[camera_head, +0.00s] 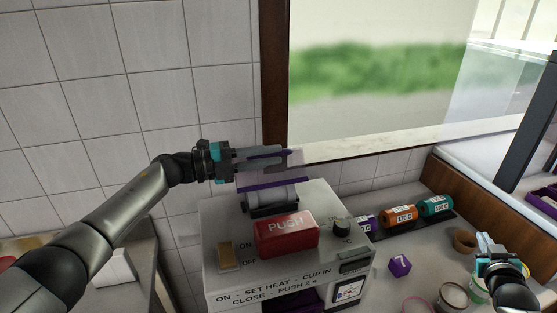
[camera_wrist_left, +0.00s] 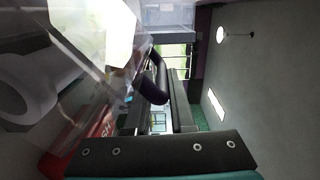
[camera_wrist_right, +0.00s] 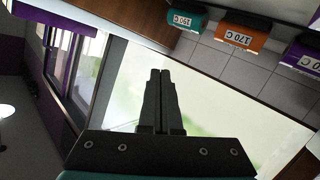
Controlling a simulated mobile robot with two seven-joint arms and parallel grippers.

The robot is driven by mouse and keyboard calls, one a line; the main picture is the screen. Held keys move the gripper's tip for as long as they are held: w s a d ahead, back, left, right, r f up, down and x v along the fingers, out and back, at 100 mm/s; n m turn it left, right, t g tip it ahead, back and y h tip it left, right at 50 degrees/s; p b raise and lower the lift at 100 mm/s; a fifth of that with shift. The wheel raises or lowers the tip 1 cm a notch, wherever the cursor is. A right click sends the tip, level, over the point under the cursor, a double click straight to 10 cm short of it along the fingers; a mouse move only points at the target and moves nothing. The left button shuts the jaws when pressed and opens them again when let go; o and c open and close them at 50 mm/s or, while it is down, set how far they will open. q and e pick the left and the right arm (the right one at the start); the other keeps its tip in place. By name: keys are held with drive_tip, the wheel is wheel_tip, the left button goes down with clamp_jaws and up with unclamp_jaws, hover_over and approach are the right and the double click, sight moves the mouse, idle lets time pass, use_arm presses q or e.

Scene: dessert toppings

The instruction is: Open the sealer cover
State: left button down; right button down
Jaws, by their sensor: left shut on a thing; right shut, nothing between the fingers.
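The sealer (camera_head: 225,225) is a light grey box with a red PUSH block (camera_head: 286,235) and an on/off switch. Its clear cover (camera_head: 283,172) with a purple strip stands raised above the back of the box; it also shows in the left wrist view (camera_wrist_left: 80,35). My left gripper (camera_head: 290,156) is at the cover's upper part, shut on its dark purple handle (camera_wrist_left: 152,90). How far the cover is tilted is hard to tell. My right gripper (camera_wrist_right: 160,75) is shut and empty; in the head view its arm is at the lower right, away from the sealer.
Orange (camera_head: 400,215) and teal (camera_head: 436,206) rolls marked with temperatures lie in a row right of the sealer. A tiled wall and window are behind.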

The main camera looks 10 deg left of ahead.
drive_tip(key=w+a+r+n+y, duration=0.35)
drive_tip(key=a+r+n, duration=0.65)
drive_tip(key=a, duration=0.4)
drive_tip(key=w+a+r+n+y, duration=0.35)
drive_tip(key=a+r+n, duration=0.55)
drive_tip(key=a, duration=0.5)
drive_tip(key=s+a+r+n+g+y, duration=0.1)
drive_tip(key=s+a+r+n, duration=0.1)
drive_tip(key=s+a+n, duration=0.3)
drive_tip(key=s+a+r+n+y, duration=0.1)
drive_tip(key=s+a+r+n, duration=0.2)
drive_tip(key=a+n, duration=0.35)
drive_tip(key=s+a+f+n+g, duration=0.1)
drive_tip(key=s+a+n+g, duration=0.1)
drive_tip(key=s+a+n, duration=0.6)
drive_tip(key=w+f, duration=0.1)
drive_tip(key=w, duration=0.1)
drive_tip(key=w+a+f+n, duration=0.1)
drive_tip(key=w+f, duration=0.1)
drive_tip(key=w+f+n, duration=0.1)
drive_tip(key=shift+w+a+f+y, duration=0.2)
drive_tip(key=shift+w+f+y, duration=0.2)
drive_tip(key=shift+w+a+r, duration=0.2)
drive_tip(key=shift+w+a, duration=0.05)
drive_tip(key=shift+w, duration=0.35)
drive_tip(key=shift+w+a+r, duration=0.25)
drive_tip(key=shift+w, duration=0.35)
drive_tip(key=shift+w+a+r, duration=0.2)
drive_tip(key=shift+w+a, duration=0.05)
drive_tip(key=shift+w, duration=0.35)
